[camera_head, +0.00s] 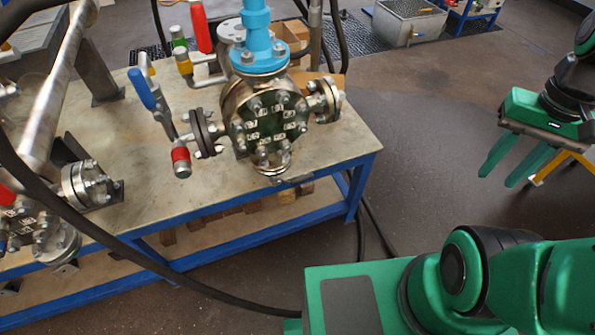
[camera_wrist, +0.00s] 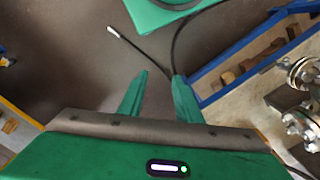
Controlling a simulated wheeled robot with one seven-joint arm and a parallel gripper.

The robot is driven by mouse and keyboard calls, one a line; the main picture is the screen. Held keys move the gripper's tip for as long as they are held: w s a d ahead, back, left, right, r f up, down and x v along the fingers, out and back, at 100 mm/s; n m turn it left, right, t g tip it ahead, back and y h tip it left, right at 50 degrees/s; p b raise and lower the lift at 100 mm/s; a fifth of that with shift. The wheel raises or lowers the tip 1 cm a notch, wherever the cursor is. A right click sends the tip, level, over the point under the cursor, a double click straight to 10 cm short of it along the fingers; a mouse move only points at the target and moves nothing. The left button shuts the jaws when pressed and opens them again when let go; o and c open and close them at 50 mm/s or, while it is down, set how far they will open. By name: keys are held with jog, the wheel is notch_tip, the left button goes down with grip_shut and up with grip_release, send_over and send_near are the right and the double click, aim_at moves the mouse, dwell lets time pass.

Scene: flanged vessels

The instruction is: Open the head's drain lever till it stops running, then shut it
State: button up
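The head (camera_head: 265,115) is a round steel flanged vessel on the bench, with a bright blue pipe (camera_head: 257,30) on top. A blue-handled lever (camera_head: 141,88) slants up at its left, by a side valve whose red-collared outlet (camera_head: 181,160) points down. A red-handled lever (camera_head: 200,28) stands upright behind. I cannot tell for certain which is the drain lever. No running liquid is visible. My gripper (camera_head: 499,177) is at the right, well away from the head, its fingers apart and empty. In the wrist view my gripper (camera_wrist: 160,76) points over bare floor.
The blue-framed bench (camera_head: 340,150) carries more flanged pipework (camera_head: 88,185) at left. A black hose crosses in front of it. A yellow stand (camera_head: 562,165) is close by my gripper. A metal tank (camera_head: 408,22) stands at the back. The floor between bench and gripper is open.

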jog(key=shift+a, duration=0.2)
jog(key=shift+o, duration=0.5)
jog(key=shift+s+r, duration=0.25)
jog(key=shift+s, duration=0.15)
jog(key=m+g+y, duration=0.5)
jog(key=m+y, duration=0.1)
jog(key=y, duration=1.1)
send_near(291, 180)
jog(key=x, duration=1)
jog(key=shift+s+f, duration=0.1)
jog(key=shift+f, duration=0.3)
jog(key=shift+c, duration=0.4)
